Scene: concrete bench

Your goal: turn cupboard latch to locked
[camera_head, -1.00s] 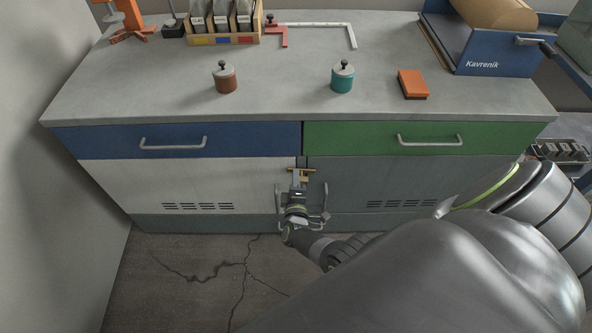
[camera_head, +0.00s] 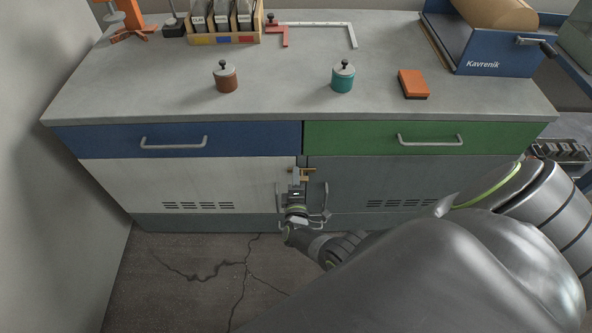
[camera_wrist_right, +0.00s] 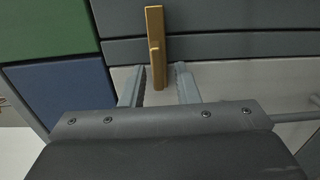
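The brass cupboard latch (camera_head: 307,169) sits at the seam between the pale left door (camera_head: 190,183) and the grey right door (camera_head: 400,181), below the drawers. In the head view its bar lies roughly level, partly hidden by my right gripper (camera_head: 297,176). In the right wrist view the latch (camera_wrist_right: 155,40) shows as a long brass plate with a raised lever on it. My right gripper (camera_wrist_right: 158,80) is open, one finger on each side of the lever's end, with small gaps visible. My left gripper is not in view.
Above are a blue drawer (camera_head: 120,138) and a green drawer (camera_head: 350,136) with protruding bar handles. The bench top (camera_head: 150,85) carries two lidded jars, an orange block (camera_head: 412,82) and a blue Kavrenik machine (camera_head: 490,55). The floor in front is clear.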

